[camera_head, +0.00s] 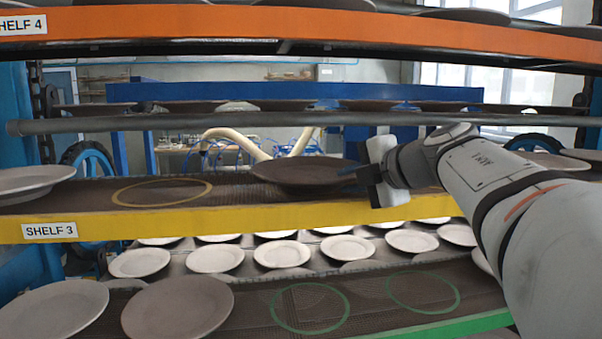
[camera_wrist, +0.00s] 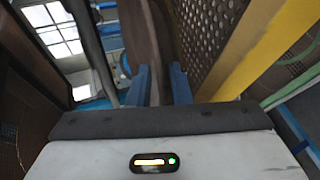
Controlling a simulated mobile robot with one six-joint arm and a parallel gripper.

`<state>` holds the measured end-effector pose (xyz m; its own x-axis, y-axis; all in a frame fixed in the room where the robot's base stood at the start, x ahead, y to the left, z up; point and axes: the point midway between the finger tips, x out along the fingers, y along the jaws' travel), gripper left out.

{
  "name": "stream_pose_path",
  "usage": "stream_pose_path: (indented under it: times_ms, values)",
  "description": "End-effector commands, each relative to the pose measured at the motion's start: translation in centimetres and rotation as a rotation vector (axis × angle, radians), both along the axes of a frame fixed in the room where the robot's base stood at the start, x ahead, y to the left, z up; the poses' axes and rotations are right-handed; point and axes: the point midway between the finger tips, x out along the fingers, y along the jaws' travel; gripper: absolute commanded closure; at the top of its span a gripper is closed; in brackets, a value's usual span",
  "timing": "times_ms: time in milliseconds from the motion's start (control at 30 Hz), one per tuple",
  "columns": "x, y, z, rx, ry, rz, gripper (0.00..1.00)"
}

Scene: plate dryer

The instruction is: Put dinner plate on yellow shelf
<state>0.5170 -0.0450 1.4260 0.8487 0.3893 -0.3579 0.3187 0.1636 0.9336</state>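A dark brown dinner plate (camera_head: 300,176) lies roughly level at the yellow shelf (camera_head: 290,215), labelled SHELF 3, right of the middle in the head view. I cannot tell whether it rests on the dark mesh or is just above it. My gripper (camera_head: 347,172) reaches in from the right, at the plate's right edge. In the wrist view the plate (camera_wrist: 146,30) runs up between the two blue fingers of my gripper (camera_wrist: 159,75). The fingers are on either side of its rim, but whether they clamp it is not clear.
An empty yellow ring (camera_head: 162,193) is marked on the mesh left of the plate. A paler plate (camera_head: 30,180) lies at the far left. The orange shelf (camera_head: 300,27) and a grey bar (camera_head: 250,121) are above. A green-edged shelf (camera_head: 450,328) with plates is below.

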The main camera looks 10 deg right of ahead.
Motion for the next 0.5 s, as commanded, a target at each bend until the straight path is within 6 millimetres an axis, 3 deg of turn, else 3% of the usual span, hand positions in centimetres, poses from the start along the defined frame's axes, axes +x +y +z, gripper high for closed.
stream_pose_path:
  times_ms: [300,500]
  values:
    - [-5.5,-2.7,2.3,-0.001,-0.003,-0.008,0.82]
    - [-8.0,-3.8,3.3,-0.001,-0.001,-0.006,0.82]
